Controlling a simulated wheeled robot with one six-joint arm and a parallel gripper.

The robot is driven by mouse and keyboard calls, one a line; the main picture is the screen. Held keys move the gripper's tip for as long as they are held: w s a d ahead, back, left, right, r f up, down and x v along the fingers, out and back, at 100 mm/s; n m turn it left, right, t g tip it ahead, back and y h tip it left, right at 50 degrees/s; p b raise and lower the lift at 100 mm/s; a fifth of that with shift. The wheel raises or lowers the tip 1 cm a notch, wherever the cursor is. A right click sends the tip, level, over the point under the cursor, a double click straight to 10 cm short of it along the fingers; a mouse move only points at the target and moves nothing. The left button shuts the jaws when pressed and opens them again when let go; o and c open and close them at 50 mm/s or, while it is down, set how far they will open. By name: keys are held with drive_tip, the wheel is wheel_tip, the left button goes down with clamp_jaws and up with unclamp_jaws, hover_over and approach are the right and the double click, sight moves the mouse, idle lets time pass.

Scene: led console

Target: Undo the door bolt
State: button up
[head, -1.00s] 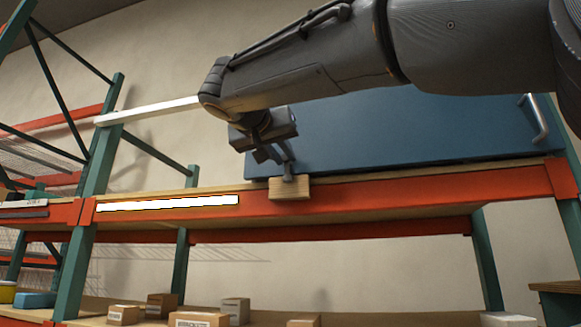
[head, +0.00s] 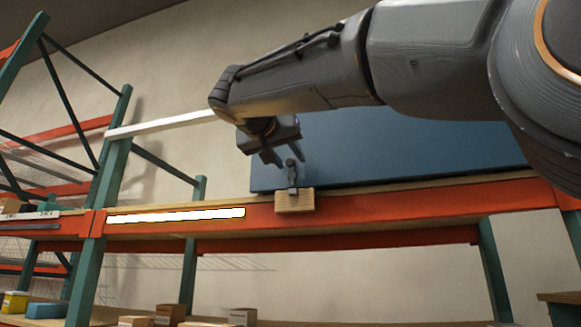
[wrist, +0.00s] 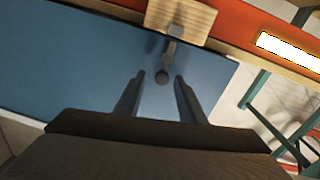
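A dark grey bolt with a rounded end (head: 291,173) stands up from a small wooden block (head: 294,200) on the front edge of an orange shelf beam. A large blue panel (head: 400,150) is behind it. My gripper (head: 271,157) is open, above and slightly left of the bolt in the head view. In the wrist view, my gripper (wrist: 160,78) has its two fingers apart. The bolt's round end (wrist: 162,79) shows between the fingertips, with nothing gripped. The wooden block (wrist: 181,20) is at the top of that view. Whether a finger touches the bolt is unclear.
The orange shelf beam (head: 400,205) runs across the front, with a bright white strip (head: 175,215) left of the block. A green rack post (head: 113,170) stands at left. Several small boxes (head: 170,313) sit on the lower shelf. My arm covers the panel's upper right.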

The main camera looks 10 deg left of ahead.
drive_tip(key=b+v, duration=0.3)
drive_tip(key=v, duration=0.5)
idle(0.7)
